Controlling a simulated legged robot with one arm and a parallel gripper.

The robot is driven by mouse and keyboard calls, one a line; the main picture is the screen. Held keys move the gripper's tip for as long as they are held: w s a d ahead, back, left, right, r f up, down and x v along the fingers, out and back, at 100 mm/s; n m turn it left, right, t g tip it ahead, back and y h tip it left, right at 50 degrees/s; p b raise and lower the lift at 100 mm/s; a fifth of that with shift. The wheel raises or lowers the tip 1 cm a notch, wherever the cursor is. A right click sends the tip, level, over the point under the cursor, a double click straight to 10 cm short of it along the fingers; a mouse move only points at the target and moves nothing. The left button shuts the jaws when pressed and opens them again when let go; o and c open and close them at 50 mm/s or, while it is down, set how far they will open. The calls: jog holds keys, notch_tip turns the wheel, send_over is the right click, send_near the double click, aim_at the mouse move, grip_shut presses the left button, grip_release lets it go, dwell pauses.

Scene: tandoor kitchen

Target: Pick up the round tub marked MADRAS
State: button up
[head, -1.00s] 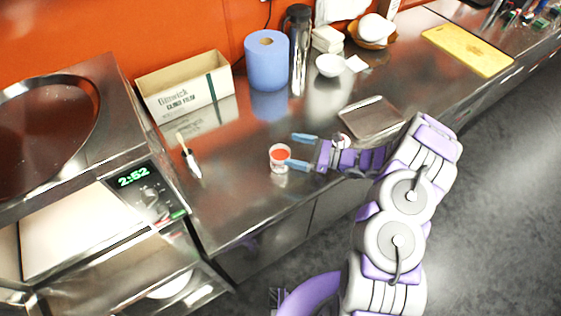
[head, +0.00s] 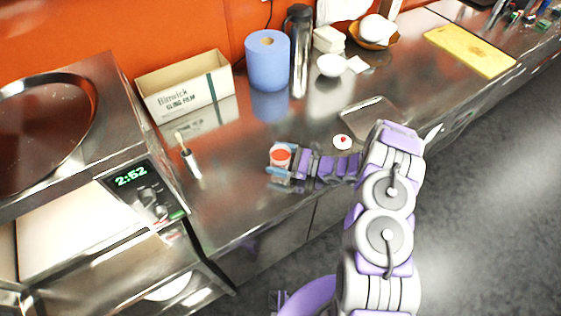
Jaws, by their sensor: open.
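A small round tub (head: 280,155) with an orange-red top and a pale side stands on the steel counter (head: 240,205). Its marking is too small to read. My gripper (head: 279,160) is at the tub, with its blue fingers open on the far and near sides of it. The near finger hides part of the tub's lower side. I cannot tell whether either finger touches it.
A white round thing with a red dot (head: 343,142) lies right of the tub, near a steel tray (head: 371,116). A brush (head: 189,160) lies to the left. A blue paper roll (head: 268,62), cling film box (head: 188,88) and flask (head: 299,50) stand behind.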

jog(key=shift+w+a, duration=0.2)
jog(key=shift+a, duration=0.45)
jog(key=shift+c, duration=0.4)
jog(key=c, duration=1.1)
jog(key=shift+r, duration=0.1)
